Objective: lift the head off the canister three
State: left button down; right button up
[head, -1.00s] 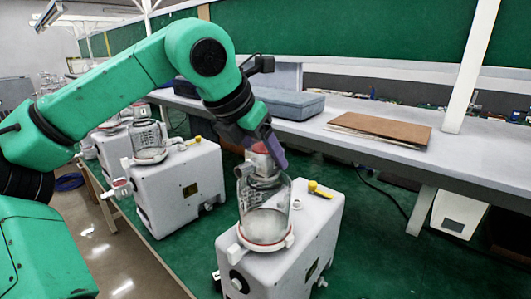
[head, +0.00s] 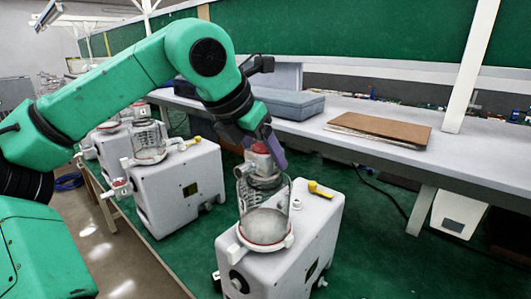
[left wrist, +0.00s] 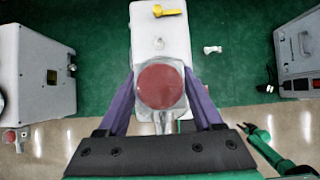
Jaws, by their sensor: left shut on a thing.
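The nearest canister (head: 264,222) is a clear glass jar in a white ring on top of a white pump box (head: 290,262). Its head (head: 244,172) is a grey-white fitting with a side port and a red top, upright at the jar's mouth. I cannot tell whether there is a gap between them. My left gripper (head: 264,148) is shut on the head from above. In the left wrist view the round red top (left wrist: 161,86) sits between the two purple fingers. A green arm, apparently my right, ends in a small gripper (left wrist: 249,128); its jaws are too small to read.
A yellow-handled valve (head: 320,189) lies on the near box. Another pump box (head: 180,185) with a jar (head: 149,143) stands behind left, with more beyond. A long bench (head: 470,160) runs along the right, holding a blue-grey case (head: 288,102) and brown board (head: 380,128).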

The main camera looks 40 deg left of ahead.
pick_arm(q)
jog(key=shift+r, duration=0.2)
dwell(0.5)
notch_tip(320, 180, up, 5)
jog(key=p, duration=0.4)
jog(key=shift+p, duration=0.35)
jog(key=shift+s+f, duration=0.1)
